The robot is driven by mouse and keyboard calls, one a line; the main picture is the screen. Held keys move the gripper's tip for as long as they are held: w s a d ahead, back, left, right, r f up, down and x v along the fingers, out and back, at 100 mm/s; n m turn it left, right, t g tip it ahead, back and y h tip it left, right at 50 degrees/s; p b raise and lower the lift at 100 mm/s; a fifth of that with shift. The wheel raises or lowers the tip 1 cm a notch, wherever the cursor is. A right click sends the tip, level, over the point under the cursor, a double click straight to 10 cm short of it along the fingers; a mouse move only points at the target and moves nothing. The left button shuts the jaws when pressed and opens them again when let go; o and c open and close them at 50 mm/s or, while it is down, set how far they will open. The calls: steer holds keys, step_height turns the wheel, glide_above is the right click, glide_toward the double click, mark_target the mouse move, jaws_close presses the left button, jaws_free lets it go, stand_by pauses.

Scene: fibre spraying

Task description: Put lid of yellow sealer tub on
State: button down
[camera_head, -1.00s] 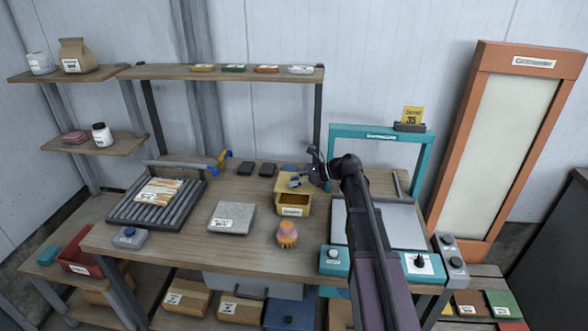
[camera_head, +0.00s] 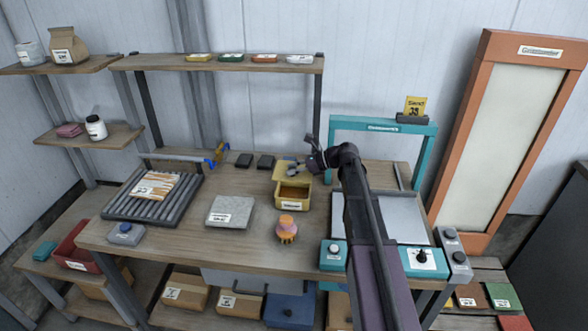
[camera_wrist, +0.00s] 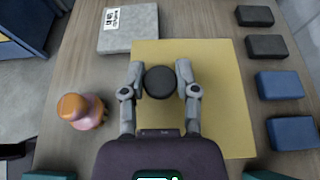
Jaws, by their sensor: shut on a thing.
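The yellow sealer tub (camera_head: 291,206) stands upright on the workbench, with a white label on its front and its open top showing brown contents. My gripper (camera_head: 292,167) is shut on the dark round knob (camera_wrist: 159,82) of the flat yellow lid (camera_head: 284,175). In the wrist view the square lid (camera_wrist: 222,115) spreads below the fingers, which clasp the knob from both sides. In the head view the lid appears over the back part of the tub, leaving the front of the opening uncovered. I cannot tell whether it touches the rim. The wrist view hides the tub under the lid.
Dark and blue blocks (camera_wrist: 279,85) lie along the other side. A teal frame machine (camera_head: 335,255) stands at right, a roller rack (camera_head: 150,205) at left.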

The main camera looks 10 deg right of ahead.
steer(key=shift+f+b, duration=3.05)
steer(key=shift+f, duration=0.1)
steer(key=shift+f+b, duration=0.5)
stand_by(0.6)
steer(key=shift+c, duration=1.4)
jaws_free()
steer(key=shift+r, duration=0.15)
